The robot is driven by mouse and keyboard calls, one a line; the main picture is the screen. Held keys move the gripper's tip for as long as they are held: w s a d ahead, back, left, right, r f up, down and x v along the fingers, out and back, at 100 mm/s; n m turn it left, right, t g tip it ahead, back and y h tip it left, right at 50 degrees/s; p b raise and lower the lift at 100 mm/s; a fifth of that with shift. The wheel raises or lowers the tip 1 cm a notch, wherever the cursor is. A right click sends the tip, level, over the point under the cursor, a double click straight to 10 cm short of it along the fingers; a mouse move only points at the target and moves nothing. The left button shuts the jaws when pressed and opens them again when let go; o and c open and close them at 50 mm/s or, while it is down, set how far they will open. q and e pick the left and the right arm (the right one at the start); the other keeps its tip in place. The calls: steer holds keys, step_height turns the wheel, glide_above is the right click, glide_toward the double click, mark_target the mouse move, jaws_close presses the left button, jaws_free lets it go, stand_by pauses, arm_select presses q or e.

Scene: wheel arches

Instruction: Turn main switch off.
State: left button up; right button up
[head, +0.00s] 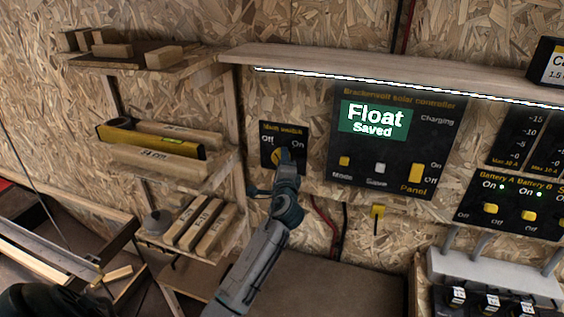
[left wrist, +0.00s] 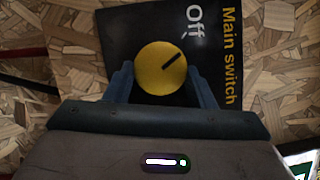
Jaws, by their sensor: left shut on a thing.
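The main switch is a black plate (head: 268,133) on the chipboard wall, with "Off" at its upper left and "On" at its upper right. Its round yellow knob (head: 276,155) is partly covered by my left gripper (head: 284,161) in the head view. In the left wrist view, the knob (left wrist: 155,83) sits between the two fingers of my left gripper (left wrist: 160,78), which is shut on it. The black line on the knob points toward the "Off" side. The "On" label is hidden in that view. My right gripper is not in view.
The solar controller (head: 390,140), reading "Float Saved", is right of the switch. Battery switches (head: 507,207) are farther right. A lit shelf (head: 400,76) runs above. Wooden shelves with a yellow level (head: 150,138) and blocks are at the left.

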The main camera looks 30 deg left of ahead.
arm_select(q)
steer(key=shift+r+n+g+h+p, duration=0.1)
steer(key=shift+n+g+h+p, duration=0.25)
steer(key=shift+n, duration=0.65)
steer(key=o, duration=1)
steer(key=shift+s, duration=0.1)
steer(key=b+v, duration=0.2)
steer(key=v, duration=0.8)
steer(key=shift+s+d+r+b, duration=0.1)
steer(key=shift+s+d+b, duration=0.2)
steer(key=shift+b, duration=0.1)
